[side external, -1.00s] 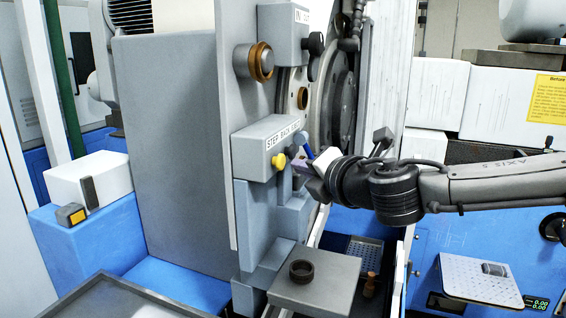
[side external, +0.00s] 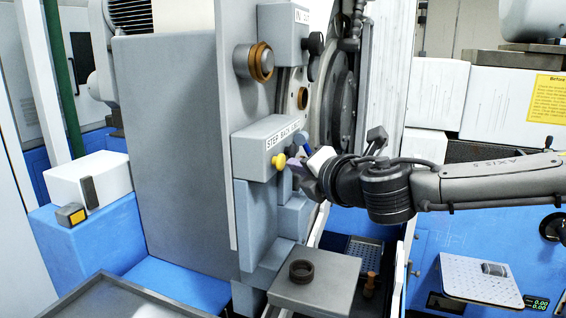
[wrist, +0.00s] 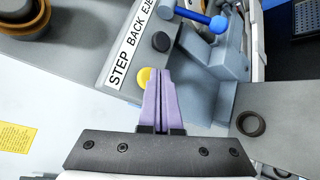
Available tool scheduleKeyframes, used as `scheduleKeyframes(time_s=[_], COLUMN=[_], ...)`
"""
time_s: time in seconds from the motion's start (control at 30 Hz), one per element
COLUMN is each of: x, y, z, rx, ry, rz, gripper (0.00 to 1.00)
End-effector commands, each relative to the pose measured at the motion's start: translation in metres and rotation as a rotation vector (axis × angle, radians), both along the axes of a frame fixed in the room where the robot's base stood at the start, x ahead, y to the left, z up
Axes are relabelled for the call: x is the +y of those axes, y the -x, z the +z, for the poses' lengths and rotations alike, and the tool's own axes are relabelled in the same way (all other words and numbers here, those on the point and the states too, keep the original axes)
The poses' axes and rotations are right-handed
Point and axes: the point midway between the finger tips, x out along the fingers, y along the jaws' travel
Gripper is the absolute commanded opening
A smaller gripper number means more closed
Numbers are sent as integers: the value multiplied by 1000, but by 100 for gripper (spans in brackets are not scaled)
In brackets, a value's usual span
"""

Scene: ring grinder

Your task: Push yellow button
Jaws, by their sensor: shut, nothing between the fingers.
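The yellow button (side external: 278,161) is a round knob on the face of the grey box labelled STEP BACK (side external: 262,150). In the wrist view the yellow button (wrist: 146,77) is partly hidden behind my fingertips. My gripper (side external: 291,162) has purple fingers, shut together and empty. In the side view the fingertips are just right of the button, very close to it. In the wrist view my gripper (wrist: 158,72) has its tips right at the button's right edge. I cannot tell whether they touch it.
A black button (wrist: 161,41) sits on the same box beside the yellow one. A blue-knobbed lever (wrist: 218,24) sticks out close by. A dark ring (side external: 301,271) lies on the grey plate below. Another yellow button (side external: 71,216) is on a small box at the left.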

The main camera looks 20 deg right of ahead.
Motion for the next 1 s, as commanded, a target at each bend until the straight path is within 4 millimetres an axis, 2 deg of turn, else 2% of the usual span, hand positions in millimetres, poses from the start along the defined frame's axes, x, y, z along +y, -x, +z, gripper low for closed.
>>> scheduleKeyframes(time_s=[1.0], x=[6], y=[-6], z=[0], rx=[1], ry=[0], rz=[0], gripper=[0])
